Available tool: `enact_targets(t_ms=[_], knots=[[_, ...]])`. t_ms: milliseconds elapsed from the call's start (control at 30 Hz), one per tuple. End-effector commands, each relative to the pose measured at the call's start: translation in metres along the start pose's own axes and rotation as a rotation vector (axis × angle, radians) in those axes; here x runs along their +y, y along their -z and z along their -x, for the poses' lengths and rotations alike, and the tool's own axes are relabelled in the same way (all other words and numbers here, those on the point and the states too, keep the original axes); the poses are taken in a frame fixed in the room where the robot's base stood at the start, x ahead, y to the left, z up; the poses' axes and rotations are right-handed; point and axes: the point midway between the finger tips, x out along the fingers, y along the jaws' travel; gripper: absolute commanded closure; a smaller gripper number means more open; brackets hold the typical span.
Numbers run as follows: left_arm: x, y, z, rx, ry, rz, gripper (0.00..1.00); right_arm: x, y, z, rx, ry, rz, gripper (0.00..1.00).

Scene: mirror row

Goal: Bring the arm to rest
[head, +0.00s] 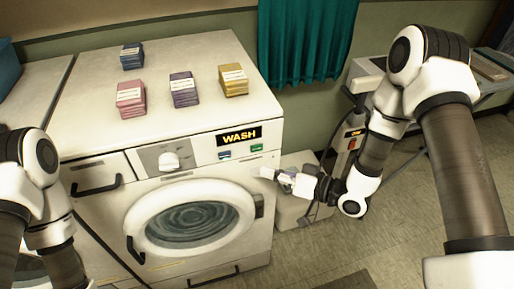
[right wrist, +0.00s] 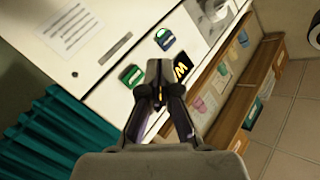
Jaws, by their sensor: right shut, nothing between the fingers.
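My right arm (head: 376,150) reaches in from the right with its elbow raised. Its gripper (head: 268,174) is shut and empty, at the right front edge of the washing machine (head: 205,140), a little below the green button (head: 257,147). I cannot tell whether it touches the machine. In the right wrist view the closed fingers (right wrist: 158,98) point toward the panel with the green button (right wrist: 131,76), the blue button (right wrist: 164,39) and the black WASH label (right wrist: 181,68). My left arm (head: 40,180) shows at the left edge; its gripper is out of view.
Pink (head: 131,98), blue (head: 132,56), purple (head: 184,89) and yellow (head: 233,80) stacks stand on the machine's top. The round door (head: 200,217) looks closed. A teal curtain (head: 305,40) hangs behind. Open floor (head: 420,230) lies at the right.

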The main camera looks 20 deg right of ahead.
Motion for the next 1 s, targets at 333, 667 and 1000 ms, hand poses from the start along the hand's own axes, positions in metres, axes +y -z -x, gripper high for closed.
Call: enact_targets(t_ms=[333, 667, 1000], knots=[[0.000, 0.000, 0.000, 0.000, 0.000, 0.000, 0.25, 0.000, 0.000, 0.000, 0.000, 0.000, 0.000, 1.00], [0.000, 0.000, 0.000, 0.000, 0.000, 0.000, 0.25, 0.002, -0.021, -0.001, -0.038, -0.002, -0.019, 1.00], [0.000, 0.000, 0.000, 0.000, 0.000, 0.000, 0.25, 0.057, -0.236, 0.104, -0.676, -0.671, -0.147, 1.00]])
